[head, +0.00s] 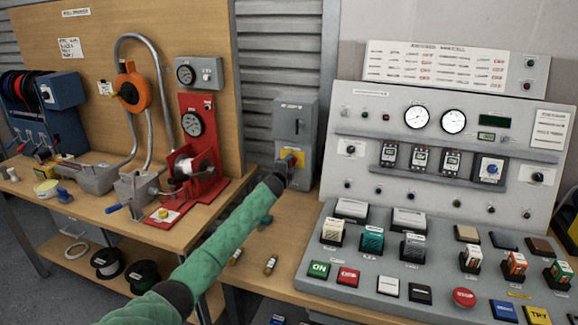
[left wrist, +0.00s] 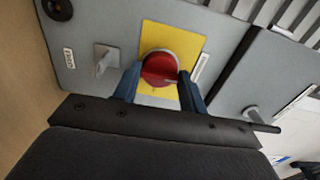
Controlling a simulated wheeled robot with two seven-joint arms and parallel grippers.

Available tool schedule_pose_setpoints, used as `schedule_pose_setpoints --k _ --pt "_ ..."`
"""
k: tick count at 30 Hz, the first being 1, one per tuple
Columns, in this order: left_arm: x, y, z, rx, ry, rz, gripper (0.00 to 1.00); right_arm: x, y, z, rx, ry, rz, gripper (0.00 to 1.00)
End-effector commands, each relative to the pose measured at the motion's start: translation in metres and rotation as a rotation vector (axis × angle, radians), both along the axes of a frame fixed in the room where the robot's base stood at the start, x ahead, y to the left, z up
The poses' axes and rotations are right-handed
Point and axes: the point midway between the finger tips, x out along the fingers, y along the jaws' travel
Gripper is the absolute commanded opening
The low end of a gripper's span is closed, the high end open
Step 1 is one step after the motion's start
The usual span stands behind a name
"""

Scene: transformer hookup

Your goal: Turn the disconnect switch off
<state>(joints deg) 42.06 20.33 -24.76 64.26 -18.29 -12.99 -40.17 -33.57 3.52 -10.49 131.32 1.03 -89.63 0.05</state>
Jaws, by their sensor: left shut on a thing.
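The disconnect switch is a red round knob (left wrist: 160,68) on a yellow plate (left wrist: 198,48), set on the front of a grey wall box (head: 296,120). In the head view the yellow plate (head: 298,158) shows low on the box, just behind my gripper, and the knob is mostly hidden. My left gripper (head: 287,168) reaches up to it from below. In the left wrist view its two blue-grey fingers (left wrist: 160,92) stand on either side of the knob, shut on it. The knob's exact setting is hard to tell. My right gripper is not in view.
A grey control panel (head: 440,115) with gauges and switches stands to the right. In the wrist view, a grey lever (left wrist: 104,62) sits left of the knob.

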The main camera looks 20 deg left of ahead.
Motion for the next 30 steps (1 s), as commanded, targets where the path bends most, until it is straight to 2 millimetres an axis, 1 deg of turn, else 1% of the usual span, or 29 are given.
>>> schedule_pose_setpoints --k 4,5,7,8,17,20,23,26,27,30 --pt "0.0 0.002 -0.001 0.0 0.001 0.002 0.19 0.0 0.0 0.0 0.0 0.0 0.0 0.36" --pt "0.0 0.001 -0.001 0.0 0.002 0.002 0.48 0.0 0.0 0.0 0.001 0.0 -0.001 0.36" --pt "0.0 0.001 -0.001 0.0 0.001 0.002 0.61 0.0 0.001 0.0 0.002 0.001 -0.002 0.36" --pt "0.0 0.001 -0.001 0.0 0.001 0.002 0.64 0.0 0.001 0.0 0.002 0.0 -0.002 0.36" --pt "-0.001 0.001 -0.001 0.001 0.0 0.001 0.64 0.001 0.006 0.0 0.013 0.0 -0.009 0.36" --pt "-0.007 0.001 -0.002 0.001 0.001 0.0 0.64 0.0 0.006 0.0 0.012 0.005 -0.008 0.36" --pt "-0.018 0.003 -0.003 0.003 0.001 0.002 0.64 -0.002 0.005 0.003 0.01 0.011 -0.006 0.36" --pt "-0.032 0.003 -0.004 0.001 0.001 0.0 0.64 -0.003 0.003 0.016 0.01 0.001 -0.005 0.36" --pt "-0.038 0.003 -0.003 0.001 0.001 0.001 0.64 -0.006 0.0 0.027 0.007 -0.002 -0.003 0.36" --pt "-0.052 0.003 -0.004 0.001 0.002 0.001 0.64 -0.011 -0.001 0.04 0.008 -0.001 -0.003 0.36"
